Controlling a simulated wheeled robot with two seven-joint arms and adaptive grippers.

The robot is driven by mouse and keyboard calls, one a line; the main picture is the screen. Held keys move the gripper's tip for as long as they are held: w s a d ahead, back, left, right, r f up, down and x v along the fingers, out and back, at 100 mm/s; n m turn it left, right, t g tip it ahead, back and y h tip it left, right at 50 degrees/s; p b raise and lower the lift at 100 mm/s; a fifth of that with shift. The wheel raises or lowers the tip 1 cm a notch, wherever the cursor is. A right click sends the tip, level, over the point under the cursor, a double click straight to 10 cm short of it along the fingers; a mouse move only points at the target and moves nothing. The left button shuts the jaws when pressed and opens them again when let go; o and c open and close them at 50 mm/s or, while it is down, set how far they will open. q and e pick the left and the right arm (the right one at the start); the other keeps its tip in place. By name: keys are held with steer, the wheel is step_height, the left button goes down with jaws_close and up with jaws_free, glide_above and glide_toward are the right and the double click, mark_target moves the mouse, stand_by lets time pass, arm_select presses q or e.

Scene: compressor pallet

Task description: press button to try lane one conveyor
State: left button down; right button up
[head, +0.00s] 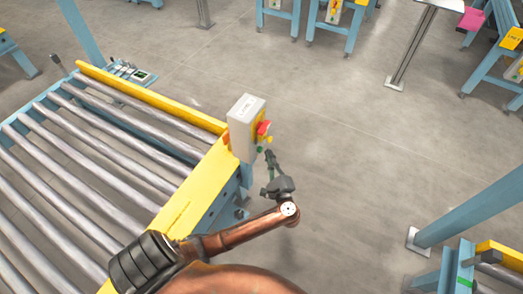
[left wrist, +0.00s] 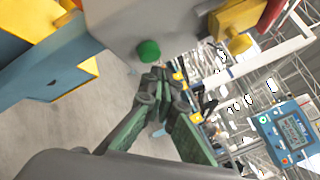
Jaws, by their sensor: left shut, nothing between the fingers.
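The grey control box (head: 245,118) stands at the corner of the roller conveyor (head: 182,198), with a red button (head: 263,128) on a yellow plate on its right face. A small green button (head: 260,149) shows low on that face. In the left wrist view the green button (left wrist: 148,51) sticks out of the grey box (left wrist: 130,15), with the red button (left wrist: 271,12) at the upper right. My left gripper (head: 269,156) is shut and empty, its tips close to the green button; I cannot tell whether they touch. The left wrist view shows its fingertips (left wrist: 160,77) together just below the button.
Yellow side rails (head: 150,97) edge the rollers. A blue post (head: 480,208) stands at the right, and other blue stands are at the back. The floor (head: 345,150) right of the box is clear. A blue panel with a screen (left wrist: 290,128) shows in the left wrist view.

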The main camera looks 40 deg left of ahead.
arm_select(q)
steer(key=shift+a, duration=0.1)
stand_by(0.7)
steer(key=shift+s+a, duration=0.1)
steer(key=shift+a, duration=0.25)
steer(key=shift+s+a, duration=0.1)
steer(key=shift+a, duration=0.4)
stand_by(1.0)
steer(key=shift+w+d+b, duration=0.2)
steer(key=shift+d+b, duration=0.35)
steer(key=shift+d, duration=0.35)
